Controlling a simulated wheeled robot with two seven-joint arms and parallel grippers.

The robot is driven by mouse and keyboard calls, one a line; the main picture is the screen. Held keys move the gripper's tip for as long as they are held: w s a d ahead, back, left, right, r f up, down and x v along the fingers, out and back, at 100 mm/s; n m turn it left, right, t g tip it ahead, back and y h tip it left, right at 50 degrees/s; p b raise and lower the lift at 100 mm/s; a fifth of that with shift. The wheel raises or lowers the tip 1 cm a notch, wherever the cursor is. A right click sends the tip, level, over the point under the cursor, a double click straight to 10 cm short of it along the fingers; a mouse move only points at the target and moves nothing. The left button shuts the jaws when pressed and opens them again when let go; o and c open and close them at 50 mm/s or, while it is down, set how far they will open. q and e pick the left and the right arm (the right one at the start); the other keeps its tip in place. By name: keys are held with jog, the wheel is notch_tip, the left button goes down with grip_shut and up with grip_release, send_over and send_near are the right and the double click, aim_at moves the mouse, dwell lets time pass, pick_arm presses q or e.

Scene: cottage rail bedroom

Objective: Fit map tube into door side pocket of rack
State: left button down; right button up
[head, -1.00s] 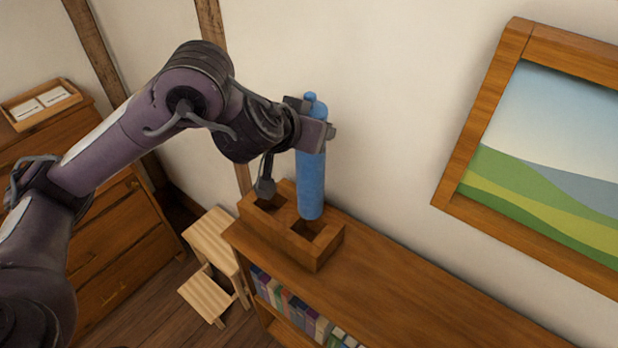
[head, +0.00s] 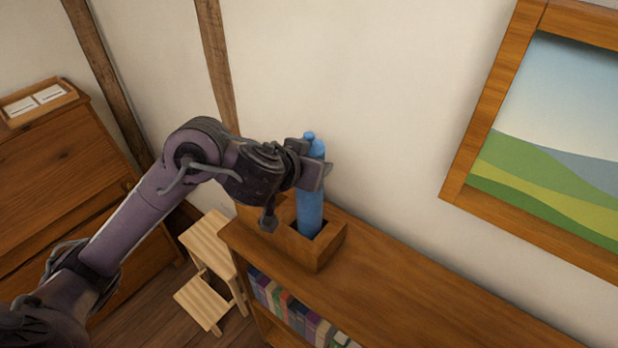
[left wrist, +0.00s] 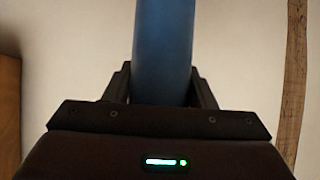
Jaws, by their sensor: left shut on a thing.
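The map tube (head: 310,210) is a blue cylinder with a rounded cap, nearly upright. My left gripper (head: 312,172) is shut on its upper part. The wooden rack (head: 318,256) sits on top of the bookcase. The tube's lower end is at the opening of the rack's right pocket and looks to be just inside it; how deep I cannot tell. The left pocket is mostly hidden behind my wrist. In the left wrist view the tube (left wrist: 164,50) runs between both fingers. My right gripper is not in view.
The bookcase top (head: 420,285) is clear to the right of the rack, with books (head: 290,305) on the shelf below. The wall stands close behind, with a framed picture (head: 560,150). A wooden step stool (head: 215,260) and a dresser (head: 50,190) are at left.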

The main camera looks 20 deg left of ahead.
aim_at(310, 198)
pick_arm(q)
notch_tip(310, 198, down, 2)
jog(key=shift+b, duration=0.3)
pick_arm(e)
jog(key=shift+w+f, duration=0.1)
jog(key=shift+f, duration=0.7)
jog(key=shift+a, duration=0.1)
pick_arm(q)
jog(key=shift+f, duration=0.15)
jog(key=c, duration=0.6)
grip_release()
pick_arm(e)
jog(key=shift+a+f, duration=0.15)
